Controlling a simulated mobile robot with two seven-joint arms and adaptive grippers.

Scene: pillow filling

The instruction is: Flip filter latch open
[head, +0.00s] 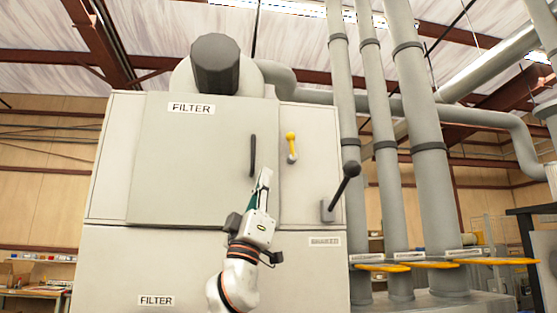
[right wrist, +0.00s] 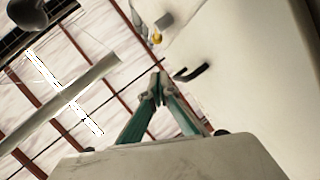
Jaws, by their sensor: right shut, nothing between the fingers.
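The filter latch (head: 291,147) is a small lever with a yellow knob on the upper cabinet front, right of the filter door (head: 190,160). Its knob points up in the head view. It also shows near the top of the right wrist view (right wrist: 156,38). My right gripper (head: 265,173) is below and left of the latch, pointing up, apart from it. Its green fingers are shut and empty, and their tips (right wrist: 158,77) meet in the right wrist view. The black door handle (head: 253,155) is just above and left of the fingertips. My left gripper is not in view.
A black-knobbed lever (head: 345,184) sticks out from the cabinet to the right of my gripper. Vertical grey pipes (head: 420,150) with yellow gates (head: 383,267) stand further right. A grey duct with a dark end (head: 215,65) sits on top. Space between gripper and latch looks clear.

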